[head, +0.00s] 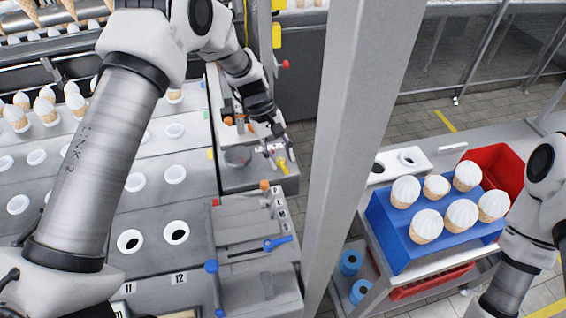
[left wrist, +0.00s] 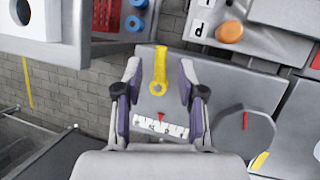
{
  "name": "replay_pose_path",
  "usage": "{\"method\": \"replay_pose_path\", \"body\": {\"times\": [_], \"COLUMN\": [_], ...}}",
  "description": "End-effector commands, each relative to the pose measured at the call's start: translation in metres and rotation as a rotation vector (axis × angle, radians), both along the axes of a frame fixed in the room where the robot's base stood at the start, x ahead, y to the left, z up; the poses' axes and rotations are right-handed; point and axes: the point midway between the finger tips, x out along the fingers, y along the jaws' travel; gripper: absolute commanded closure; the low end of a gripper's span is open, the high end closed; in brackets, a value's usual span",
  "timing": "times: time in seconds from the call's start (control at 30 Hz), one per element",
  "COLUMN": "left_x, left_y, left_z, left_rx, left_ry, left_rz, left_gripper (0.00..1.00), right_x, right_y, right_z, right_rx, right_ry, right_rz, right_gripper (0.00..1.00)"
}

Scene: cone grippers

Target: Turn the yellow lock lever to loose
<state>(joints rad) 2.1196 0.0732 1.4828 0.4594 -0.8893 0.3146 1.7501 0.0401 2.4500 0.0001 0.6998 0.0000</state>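The yellow lock lever (head: 282,165) is on the grey machine top near its far right corner. In the left wrist view the lever (left wrist: 159,68) lies between the two fingers, its round eye end toward a white scale strip (left wrist: 160,127) with a red pointer mark. My left gripper (head: 277,157) is at the lever. In the left wrist view its fingers (left wrist: 159,92) are spread on either side of the lever, with gaps showing. The scale's lettering is too small to read. My right arm (head: 528,230) shows at the right edge, but its gripper is out of view.
A grey post (head: 355,120) stands right of the machine. A blue tray (head: 400,247) with several ice-cream cones is on a cart beyond it, by a red bin (head: 500,165). A blue lever (head: 277,243) and a round grey knob (left wrist: 243,135) are near the left gripper.

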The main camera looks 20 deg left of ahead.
Motion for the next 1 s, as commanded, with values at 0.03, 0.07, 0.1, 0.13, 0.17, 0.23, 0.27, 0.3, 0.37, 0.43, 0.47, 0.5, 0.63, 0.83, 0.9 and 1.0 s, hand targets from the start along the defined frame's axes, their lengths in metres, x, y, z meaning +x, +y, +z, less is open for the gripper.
{"method": "replay_pose_path", "body": {"times": [0.03,0.07,0.1,0.13,0.17,0.23,0.27,0.3,0.37,0.43,0.47,0.5,0.63,0.83,0.9,1.0], "left_x": [0.003,0.005,0.006,0.007,0.009,0.011,0.012,0.013,0.015,0.015,0.015,0.015,0.015,0.015,0.015,0.015], "left_y": [0.005,0.008,0.012,0.016,0.018,0.025,0.028,0.03,0.033,0.036,0.036,0.037,0.037,0.036,0.036,0.036], "left_z": [0.012,0.02,0.029,0.037,0.044,0.059,0.065,0.071,0.078,0.084,0.085,0.085,0.086,0.085,0.085,0.085], "left_rx": [0.001,-0.001,-0.001,0.0,-0.001,0.0,0.0,0.0,0.001,0.0,0.001,0.002,0.002,0.001,0.001,0.002], "left_ry": [-0.005,-0.005,-0.005,-0.004,-0.005,-0.003,-0.002,-0.001,-0.001,0.001,0.002,0.003,0.003,0.002,0.002,0.002], "left_rz": [0.002,0.001,0.001,0.002,0.001,0.001,0.002,0.001,-0.001,-0.001,0.0,0.0,0.0,0.0,-0.001,-0.001], "left_gripper": [0.61,0.61,0.61,0.61,0.61,0.61,0.61,0.61,0.61,0.61,0.61,0.61,0.61,0.61,0.61,0.61], "right_x": [0.0,0.0,0.0,0.0,0.0,0.0,0.0,0.0,0.0,0.0,0.0,0.0,0.0,0.0,0.0,0.0], "right_y": [0.0,0.0,0.0,0.0,0.0,0.0,0.0,0.0,0.0,0.0,0.0,0.0,0.0,0.0,0.0,0.0], "right_z": [0.0,0.0,0.0,0.0,0.0,0.0,0.0,0.0,0.0,0.0,0.0,0.0,0.0,0.0,0.0,0.0], "right_rx": [0.0,0.0,0.0,0.0,0.0,0.0,0.0,0.0,0.0,0.0,0.0,0.0,0.0,0.0,0.0,0.0], "right_ry": [0.0,0.0,0.0,0.0,0.0,0.0,0.0,0.0,0.0,0.0,0.0,0.0,0.0,0.0,0.0,0.0], "right_rz": [0.0,0.0,0.0,0.0,0.0,0.0,0.0,0.0,0.0,0.0,0.0,0.0,0.0,0.0,0.0,0.0], "right_gripper": [0.6,0.6,0.6,0.6,0.6,0.6,0.6,0.6,0.6,0.6,0.6,0.6,0.6,0.6,0.6,0.6]}}
